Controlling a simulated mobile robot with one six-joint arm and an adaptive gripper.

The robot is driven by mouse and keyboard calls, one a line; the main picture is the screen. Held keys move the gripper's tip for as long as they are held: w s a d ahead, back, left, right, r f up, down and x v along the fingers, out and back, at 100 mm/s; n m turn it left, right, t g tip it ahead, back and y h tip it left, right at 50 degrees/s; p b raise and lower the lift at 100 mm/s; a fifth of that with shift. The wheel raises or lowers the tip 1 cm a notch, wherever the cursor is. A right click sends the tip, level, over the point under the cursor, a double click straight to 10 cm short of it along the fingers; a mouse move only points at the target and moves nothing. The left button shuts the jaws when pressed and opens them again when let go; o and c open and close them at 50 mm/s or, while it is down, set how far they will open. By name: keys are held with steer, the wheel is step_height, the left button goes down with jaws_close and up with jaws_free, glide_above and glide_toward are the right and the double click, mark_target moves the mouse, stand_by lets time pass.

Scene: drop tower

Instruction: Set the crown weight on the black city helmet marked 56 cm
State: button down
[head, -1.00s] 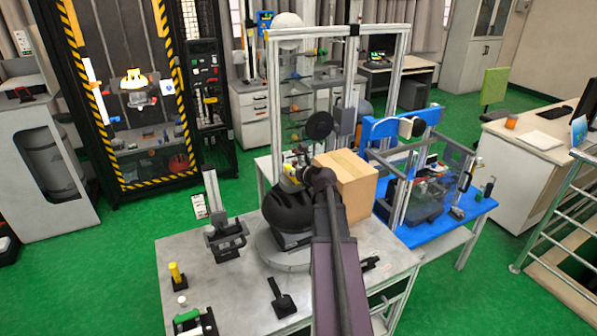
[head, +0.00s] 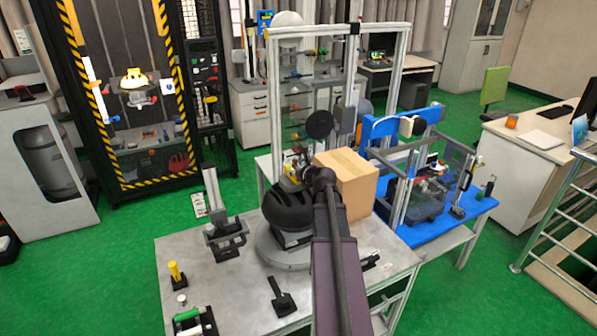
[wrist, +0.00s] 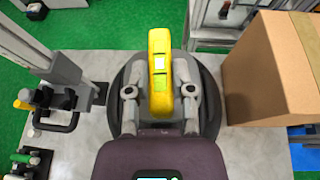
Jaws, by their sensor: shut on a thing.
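The black helmet (head: 285,205) sits on a round grey stand on the metal table, seen in the head view. It also shows in the wrist view (wrist: 208,108), mostly hidden under my gripper. My gripper (wrist: 160,100) is shut on a yellow and grey piece, seemingly the crown weight (wrist: 160,55), held over the helmet. I cannot tell whether the weight touches the helmet. In the head view my arm hides most of the gripper, with a bit of yellow showing near the helmet's top. No size mark is readable.
A cardboard box (head: 348,182) stands close to the right of the helmet. A clamp-like fixture (head: 222,228) stands to its left. A black paddle-shaped piece (head: 281,297) lies in front. An aluminium frame (head: 275,110) rises behind. The table's left part has bare room.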

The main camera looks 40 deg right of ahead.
steer(key=shift+f, duration=0.25)
stand_by(0.4)
steer(key=shift+c, duration=2)
jaws_free()
steer(key=shift+w, duration=0.1)
